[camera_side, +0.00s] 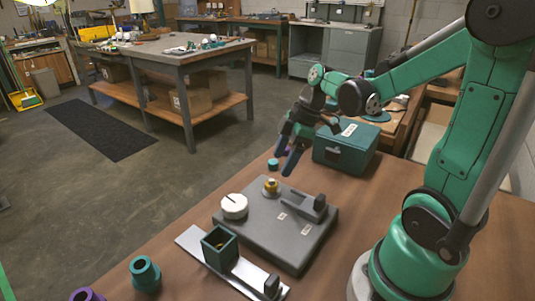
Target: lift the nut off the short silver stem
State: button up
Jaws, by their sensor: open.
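The short silver stem (272,180) stands upright near the back of a grey base plate (270,238). A brass-coloured nut (271,188) sits low around it, with the stem's top showing above the nut. My gripper (286,162) is open and empty, with its dark fingers pointing down. In the picture it is above and slightly right of the nut, apart from it. How far apart they are in depth, I cannot tell.
A white round part (233,207) and a dark grey block (308,207) lie on the plate. A silver strip (194,243) carries a green open box (220,246). A teal case (346,148) stands behind right. A green ring part (145,272) stands front left. The table's left side is mostly clear.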

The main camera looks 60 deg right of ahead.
aim_at(273, 180)
jog(key=shift+d+f, duration=0.1)
jog(key=shift+f, duration=0.1)
jog(key=shift+x, duration=2.6)
grip_shut()
jog(key=shift+r, duration=0.9)
jog(key=shift+r, duration=1.45)
